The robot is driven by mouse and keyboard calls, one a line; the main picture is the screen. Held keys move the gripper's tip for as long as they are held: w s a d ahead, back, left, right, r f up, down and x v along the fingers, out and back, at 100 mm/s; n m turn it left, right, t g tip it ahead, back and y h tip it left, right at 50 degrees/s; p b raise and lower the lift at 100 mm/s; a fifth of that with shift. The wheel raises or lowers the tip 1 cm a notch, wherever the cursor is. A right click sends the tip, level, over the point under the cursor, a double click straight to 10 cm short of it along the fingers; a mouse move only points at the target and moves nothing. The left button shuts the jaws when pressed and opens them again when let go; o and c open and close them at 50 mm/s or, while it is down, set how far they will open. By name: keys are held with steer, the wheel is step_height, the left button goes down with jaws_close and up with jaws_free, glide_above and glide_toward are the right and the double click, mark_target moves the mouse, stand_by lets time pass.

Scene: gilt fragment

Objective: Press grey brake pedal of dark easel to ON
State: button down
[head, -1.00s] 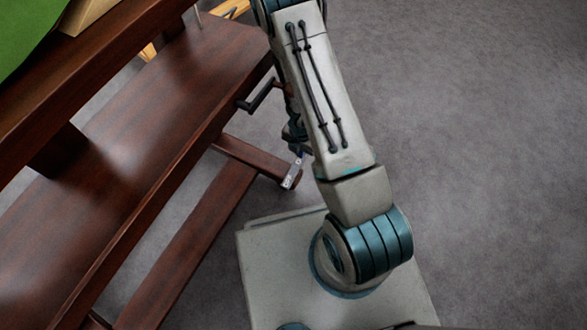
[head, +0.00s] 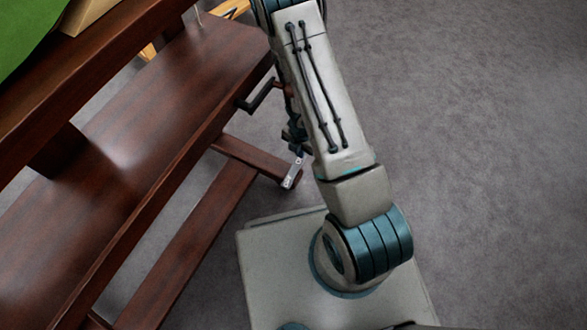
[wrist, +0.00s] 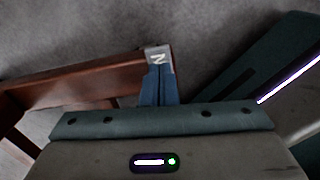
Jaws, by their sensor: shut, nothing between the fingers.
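The dark easel (head: 150,120) is a reddish-brown wooden frame filling the left of the head view. Its grey brake pedal (head: 291,174) is a small light plate with pale lettering at the end of a low foot beam. In the wrist view the pedal (wrist: 158,56) shows a white letter, and part of it is hidden behind my fingers. My gripper (wrist: 157,72) is shut and empty, its blue fingertips right at the pedal. I cannot tell whether they touch it. In the head view my gripper is mostly hidden beside my arm.
A black crank handle (head: 259,95) sticks out from the easel's side above the pedal. A low wooden beam (head: 190,250) runs toward my base. A green item (head: 30,35) is at the upper left. Open grey carpet (head: 480,150) lies to the right.

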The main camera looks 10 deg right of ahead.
steer(key=shift+f+b, duration=1.15)
steer(key=shift+f, duration=0.2)
stand_by(0.6)
step_height(320, 180, up, 7)
steer(key=p, duration=0.7)
steer(key=shift+p, duration=0.3)
stand_by(0.3)
